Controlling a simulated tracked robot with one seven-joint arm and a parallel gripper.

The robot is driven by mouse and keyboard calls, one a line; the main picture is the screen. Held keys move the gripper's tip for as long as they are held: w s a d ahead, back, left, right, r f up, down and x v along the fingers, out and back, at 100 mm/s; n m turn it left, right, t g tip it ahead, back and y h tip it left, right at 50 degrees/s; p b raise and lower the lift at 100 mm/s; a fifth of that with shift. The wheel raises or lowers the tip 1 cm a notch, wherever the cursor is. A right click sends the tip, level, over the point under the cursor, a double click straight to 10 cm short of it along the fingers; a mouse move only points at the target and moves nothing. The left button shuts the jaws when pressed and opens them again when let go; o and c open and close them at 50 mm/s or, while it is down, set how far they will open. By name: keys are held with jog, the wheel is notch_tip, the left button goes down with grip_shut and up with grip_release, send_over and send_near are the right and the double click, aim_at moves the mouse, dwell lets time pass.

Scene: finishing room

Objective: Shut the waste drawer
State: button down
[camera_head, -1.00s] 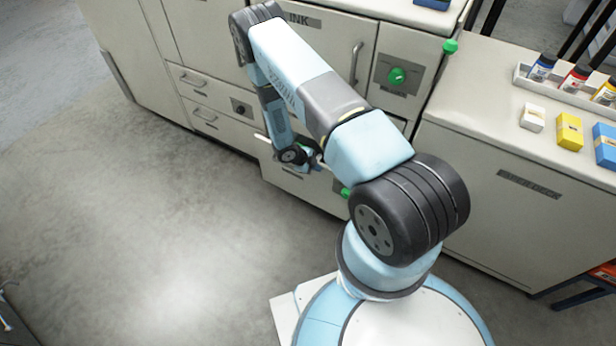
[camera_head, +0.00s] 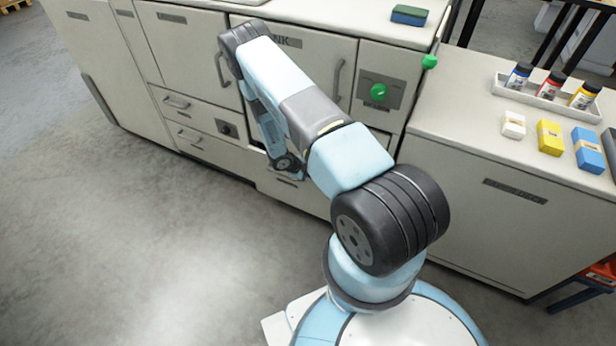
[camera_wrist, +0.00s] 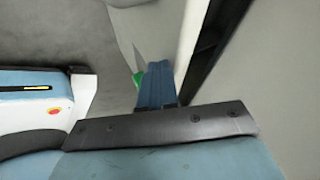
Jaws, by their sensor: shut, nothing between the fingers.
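The drawer front that I take to be the waste drawer (camera_head: 312,201) is the low pale panel under the sink cabinet, partly behind my arm in the head view. It seems to stand a little proud of the cabinet; how far is unclear. Its label is too small to read. My gripper (camera_wrist: 158,66) shows in the wrist view as blue fingers, shut and empty, close beside a pale panel (camera_wrist: 138,25). I cannot tell whether they touch it. A green part (camera_wrist: 137,79) shows beside the fingers. In the head view the fingertips are hidden by my wrist.
Two small closed drawers with handles (camera_head: 178,101) are left of my wrist. The right counter (camera_head: 455,115) holds a bottle tray (camera_head: 545,103) and several small blocks. Floor (camera_head: 140,240) at left is clear.

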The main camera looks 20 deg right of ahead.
jog(key=s+a+r, duration=0.2)
jog(key=a+r, duration=0.6)
jog(key=a, duration=0.1)
jog(key=m+t+h, duration=0.1)
jog(key=t+h, duration=0.1)
jog(key=t, duration=0.5)
send_near(268, 167)
jog(key=w+d, duration=0.1)
jog(key=d, duration=0.1)
jog(key=w+d, duration=0.2)
jog(key=w+d+f, duration=0.1)
jog(key=d, duration=0.1)
jog(key=shift+w+d, duration=0.2)
jog(key=shift+w, duration=0.15)
jog(key=shift+w+d, duration=0.3)
jog(key=shift+d, duration=0.05)
jog(key=shift+a, duration=0.1)
